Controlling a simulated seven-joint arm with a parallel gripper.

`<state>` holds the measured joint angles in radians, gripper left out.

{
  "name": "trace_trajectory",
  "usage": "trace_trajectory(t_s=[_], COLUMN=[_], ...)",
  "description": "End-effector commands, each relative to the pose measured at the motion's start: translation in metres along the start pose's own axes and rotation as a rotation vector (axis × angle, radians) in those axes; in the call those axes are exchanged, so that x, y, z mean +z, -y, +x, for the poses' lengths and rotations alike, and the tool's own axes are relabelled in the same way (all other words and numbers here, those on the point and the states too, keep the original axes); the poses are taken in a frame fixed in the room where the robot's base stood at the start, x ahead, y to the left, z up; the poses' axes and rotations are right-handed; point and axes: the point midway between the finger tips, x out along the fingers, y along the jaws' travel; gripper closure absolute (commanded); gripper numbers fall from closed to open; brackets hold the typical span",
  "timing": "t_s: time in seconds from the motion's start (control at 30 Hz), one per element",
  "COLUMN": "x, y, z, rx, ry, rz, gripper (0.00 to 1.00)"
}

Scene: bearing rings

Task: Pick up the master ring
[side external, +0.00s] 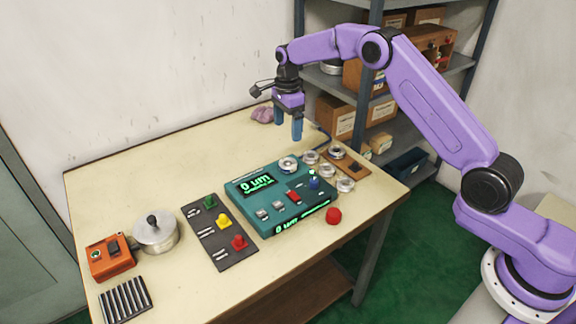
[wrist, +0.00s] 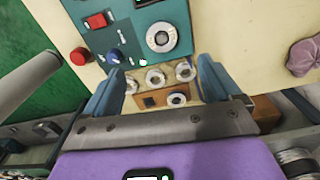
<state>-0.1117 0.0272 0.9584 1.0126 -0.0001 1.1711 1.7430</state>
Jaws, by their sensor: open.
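Several metal rings are in view, and no readable label shows which is the master ring. One ring (side external: 336,153) sits on a brown wooden block with a dark square; it also shows in the wrist view (wrist: 177,99). Three similar rings (side external: 327,169) stand in a row between that block and the teal gauge unit, and another ring (side external: 288,163) is on the unit's top. My gripper (side external: 287,129) is open and empty, above the table behind the gauge unit. In the wrist view, the row of rings (wrist: 155,77) appears between its blue fingers.
The teal gauge unit (side external: 262,207) has a display, buttons and a blue knob. A red button (side external: 333,215) stands at its front right. A dark tray of coloured pieces (side external: 219,250), a lidded metal pot (side external: 155,235) and an orange box (side external: 110,260) are at left. The back-left tabletop is clear.

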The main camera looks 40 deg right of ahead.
Motion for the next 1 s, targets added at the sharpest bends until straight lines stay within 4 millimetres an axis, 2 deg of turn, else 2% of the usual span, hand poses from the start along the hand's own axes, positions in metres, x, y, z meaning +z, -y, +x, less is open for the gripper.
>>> trace_trajectory(t_s=[0.03,0.3,0.63,0.9,1.0], x=[0.000,0.000,0.000,0.001,0.001], y=[-0.001,-0.001,0.001,0.002,0.003], z=[0.011,0.058,0.083,0.119,0.125], rx=[0.004,0.003,0.001,0.002,0.000], ry=[-0.001,-0.001,0.000,0.000,0.000], rz=[-0.001,-0.002,-0.001,-0.002,-0.002], gripper=[0.09,0.09,0.09,0.09,0.09])
